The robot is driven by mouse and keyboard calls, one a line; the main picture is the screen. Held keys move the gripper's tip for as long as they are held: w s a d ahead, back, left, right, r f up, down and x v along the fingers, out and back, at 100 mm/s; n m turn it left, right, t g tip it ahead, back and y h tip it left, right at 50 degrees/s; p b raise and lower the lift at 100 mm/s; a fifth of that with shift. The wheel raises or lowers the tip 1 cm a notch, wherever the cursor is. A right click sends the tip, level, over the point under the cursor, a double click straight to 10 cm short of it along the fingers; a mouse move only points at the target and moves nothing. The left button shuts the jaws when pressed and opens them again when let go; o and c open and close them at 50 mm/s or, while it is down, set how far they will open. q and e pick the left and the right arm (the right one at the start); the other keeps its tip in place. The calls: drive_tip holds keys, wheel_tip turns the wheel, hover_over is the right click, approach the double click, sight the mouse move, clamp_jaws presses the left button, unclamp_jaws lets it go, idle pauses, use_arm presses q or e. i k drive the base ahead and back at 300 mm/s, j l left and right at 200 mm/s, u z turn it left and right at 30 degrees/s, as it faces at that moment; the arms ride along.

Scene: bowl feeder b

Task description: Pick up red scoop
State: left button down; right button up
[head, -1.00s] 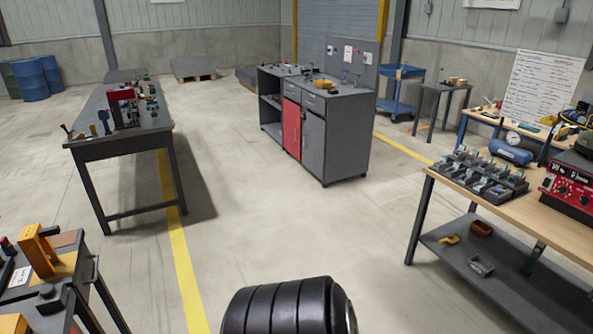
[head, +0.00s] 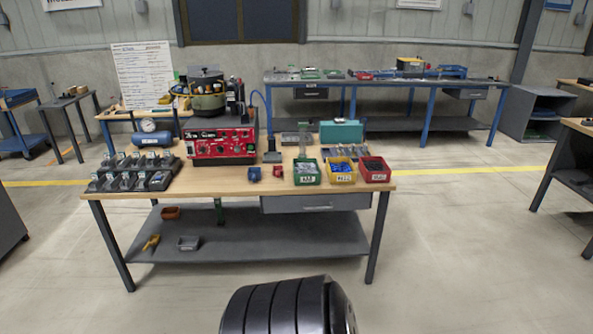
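A small red object (head: 277,171) lies on the wooden workbench top (head: 225,187), near its front edge and left of the green bin. It may be the red scoop, but it is too small to be sure. A small blue object (head: 254,174) lies just left of it. Neither of my grippers shows in the head view. The bench is a short way ahead of me.
A red control box (head: 222,148) stands behind the small objects. Green (head: 307,172), yellow (head: 341,171) and red (head: 375,170) bins line the front right. A dark rack (head: 133,173) sits left. The lower shelf (head: 270,246) holds a yellow item (head: 151,242). Floor before the bench is clear.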

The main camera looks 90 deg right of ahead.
sight(278, 172)
drive_tip(key=z, duration=2.65)
